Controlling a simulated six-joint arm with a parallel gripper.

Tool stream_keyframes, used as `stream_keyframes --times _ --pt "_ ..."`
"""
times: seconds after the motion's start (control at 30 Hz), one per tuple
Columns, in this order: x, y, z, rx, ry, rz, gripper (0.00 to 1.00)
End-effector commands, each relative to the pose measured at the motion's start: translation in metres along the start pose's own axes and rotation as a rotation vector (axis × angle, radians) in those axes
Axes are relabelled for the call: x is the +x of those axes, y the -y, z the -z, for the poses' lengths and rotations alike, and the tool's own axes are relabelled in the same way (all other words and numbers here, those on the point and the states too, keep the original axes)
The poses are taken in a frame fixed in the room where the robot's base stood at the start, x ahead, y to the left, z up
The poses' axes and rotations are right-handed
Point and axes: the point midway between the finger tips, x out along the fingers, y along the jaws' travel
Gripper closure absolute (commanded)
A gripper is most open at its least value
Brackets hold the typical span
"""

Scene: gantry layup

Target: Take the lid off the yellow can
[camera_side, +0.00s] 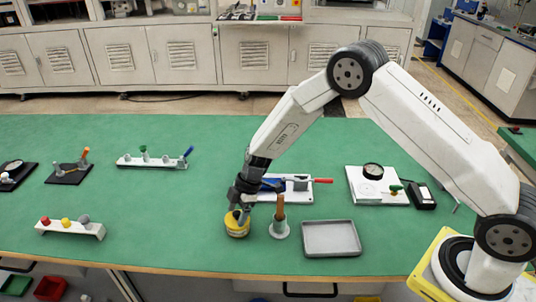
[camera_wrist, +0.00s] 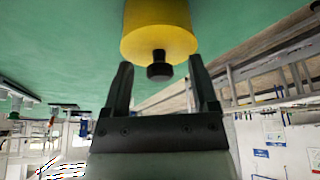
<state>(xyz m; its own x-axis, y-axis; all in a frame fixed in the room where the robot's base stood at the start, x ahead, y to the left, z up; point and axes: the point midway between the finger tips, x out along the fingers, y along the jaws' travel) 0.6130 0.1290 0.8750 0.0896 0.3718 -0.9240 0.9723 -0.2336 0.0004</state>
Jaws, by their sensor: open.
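The yellow can (camera_side: 237,230) stands upright on the green bench near its front edge in the side view. In the wrist view, the can (camera_wrist: 158,28) is at the top of the picture, its near end facing me. A black knob (camera_wrist: 159,70) sticks out from that end. The seam between lid and can is not clear. My gripper (camera_side: 238,211) is right above the can in the side view, pointing down. In the wrist view, my gripper (camera_wrist: 161,68) is open, one finger on each side of the knob, with gaps between.
A grey tray (camera_side: 331,251) and a brown-handled tool in a pale stand (camera_side: 279,230) lie to the right. Behind is a white fixture with a red handle (camera_side: 322,180). A rack with coloured knobs (camera_side: 70,229) is at left. Bench between rack and can is clear.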

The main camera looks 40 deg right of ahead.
Motion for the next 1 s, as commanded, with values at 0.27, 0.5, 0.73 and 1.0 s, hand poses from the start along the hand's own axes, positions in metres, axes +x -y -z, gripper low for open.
stream_keyframes --times 0.27,0.5,0.73,1.0 --pt "0.0 0.0 0.0 0.0 0.0 0.0 0.91" --pt "0.0 0.0 0.0 0.0 0.0 0.0 1.0" --pt "-0.003 0.0 0.001 0.0 0.0 0.0 1.0" --pt "-0.019 0.0 0.008 -0.001 -0.001 -0.001 1.0"
